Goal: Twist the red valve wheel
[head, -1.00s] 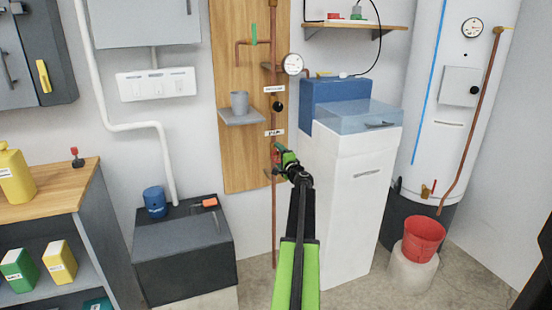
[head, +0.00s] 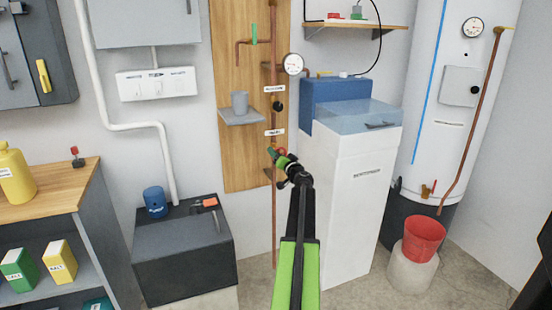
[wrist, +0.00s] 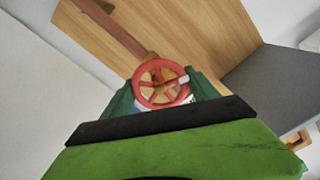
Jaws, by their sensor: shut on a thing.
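The red valve wheel (wrist: 160,84) has spokes and a white mark on its right side. It sits on a copper pipe (wrist: 115,28) in front of a wooden board. In the head view the wheel (head: 282,152) shows as a small red patch at my gripper's tips. My gripper (head: 277,154) is at the wheel, with green fingers. In the wrist view my gripper (wrist: 161,95) has a dark green finger on each side of the wheel and is shut on it. The wheel's lower edge is partly hidden by the gripper body.
A white cabinet (head: 350,200) stands close to the right of my arm. A dark chest (head: 185,255) stands at lower left. A red bucket (head: 423,238) is at right.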

